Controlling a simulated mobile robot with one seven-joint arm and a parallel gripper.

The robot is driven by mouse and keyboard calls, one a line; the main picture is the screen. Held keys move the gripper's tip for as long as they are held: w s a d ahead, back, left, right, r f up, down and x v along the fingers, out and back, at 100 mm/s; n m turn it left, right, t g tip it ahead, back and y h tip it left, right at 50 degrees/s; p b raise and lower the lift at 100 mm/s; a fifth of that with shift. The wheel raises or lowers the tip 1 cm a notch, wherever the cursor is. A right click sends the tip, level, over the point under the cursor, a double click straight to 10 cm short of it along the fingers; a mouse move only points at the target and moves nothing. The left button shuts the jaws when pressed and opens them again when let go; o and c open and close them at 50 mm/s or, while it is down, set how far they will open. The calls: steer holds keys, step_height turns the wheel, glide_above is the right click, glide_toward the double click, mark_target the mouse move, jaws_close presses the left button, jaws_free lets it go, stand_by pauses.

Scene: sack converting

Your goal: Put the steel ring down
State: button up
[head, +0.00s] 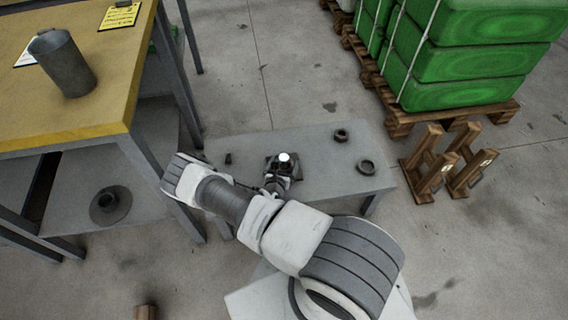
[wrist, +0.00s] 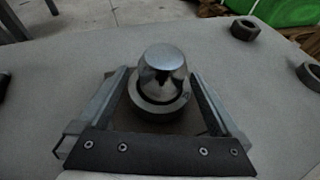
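A shiny steel piece with a domed top (wrist: 163,68) stands upright in the middle of the wrist view, and the steel ring (wrist: 160,106) shows as a wider band around its lower part. My gripper (wrist: 160,82) has one finger on each side of them. The fingers are spread about as wide as the ring; I cannot tell whether they touch it. A dark square plate shows below and behind the fingers. In the head view my gripper (head: 282,168) is over the low grey table, with the bright dome (head: 284,157) at it.
A yellow-topped bench (head: 110,100) with a metal can (head: 64,64) stands left. Green sacks (head: 455,95) on pallets stand back right.

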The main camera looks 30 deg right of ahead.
steer(key=shift+r, duration=0.2)
steer(key=p+v, duration=0.4)
steer(key=v, duration=0.8)
step_height(320, 180, up, 31)
steer(key=w+d+m+g+h, duration=0.2)
steer(key=m+g+h, duration=0.2)
steer(key=m+g, duration=0.9)
steer(key=s+a+r+m+t+y, duration=0.4)
steer(key=s+r+m+y, duration=0.2)
steer(key=s+r, duration=0.3)
steer(key=s+a+r+m+t+y, duration=0.4)
steer(key=s+r+m, duration=0.5)
steer(key=r, duration=0.7)
steer(key=shift+s+a+y, duration=0.25)
steer(key=shift+a+y, duration=0.45)
steer(key=shift+y, duration=0.5)
steer(key=shift+r+p, duration=0.15)
steer(key=shift+p, duration=0.15)
